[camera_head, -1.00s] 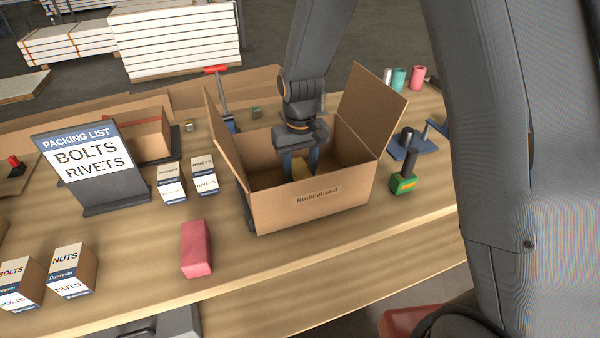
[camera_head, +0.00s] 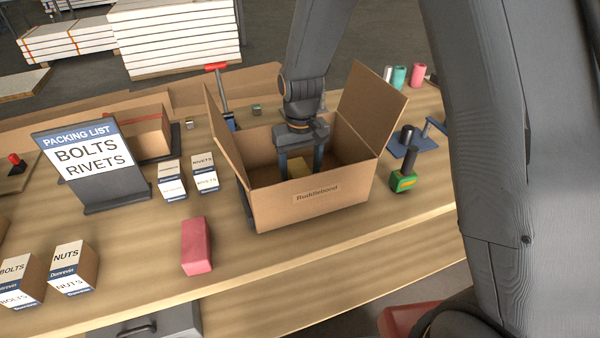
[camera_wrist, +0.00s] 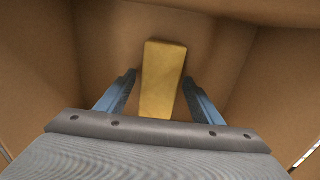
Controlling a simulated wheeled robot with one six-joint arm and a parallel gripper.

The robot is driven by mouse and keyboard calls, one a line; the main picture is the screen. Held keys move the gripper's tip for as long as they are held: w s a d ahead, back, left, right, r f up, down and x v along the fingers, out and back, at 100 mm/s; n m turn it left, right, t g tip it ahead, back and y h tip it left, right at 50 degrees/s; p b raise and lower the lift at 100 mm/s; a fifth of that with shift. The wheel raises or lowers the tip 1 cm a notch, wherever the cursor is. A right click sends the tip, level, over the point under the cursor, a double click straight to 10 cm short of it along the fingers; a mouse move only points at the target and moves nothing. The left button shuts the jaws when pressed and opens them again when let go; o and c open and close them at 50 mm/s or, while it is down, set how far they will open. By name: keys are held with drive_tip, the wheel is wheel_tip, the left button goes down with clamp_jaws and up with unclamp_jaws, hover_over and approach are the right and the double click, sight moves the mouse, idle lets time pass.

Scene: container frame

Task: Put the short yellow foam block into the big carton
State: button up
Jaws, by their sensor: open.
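The big carton (camera_head: 280,208) stands open on the bench, with its side flaps spread up and outward. The short yellow foam block lies inside it and shows in the wrist view (camera_wrist: 162,80), resting on the carton's floor. In the head view only a bit of yellow (camera_head: 299,184) shows behind the front wall. My gripper (camera_head: 301,168) reaches down into the carton above the block. In the wrist view its blue fingers stand apart on either side of the block's near end, with gaps between fingers and block.
A pink block (camera_head: 196,246) lies on the bench left of the carton. Small labelled boxes (camera_head: 204,172) and a packing list sign (camera_head: 90,165) stand further left. A green-based tool (camera_head: 404,180) stands close to the carton's right side.

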sight(301, 172)
wheel_tip(301, 172, up, 12)
drive_tip(key=b, duration=0.3)
idle(0.3)
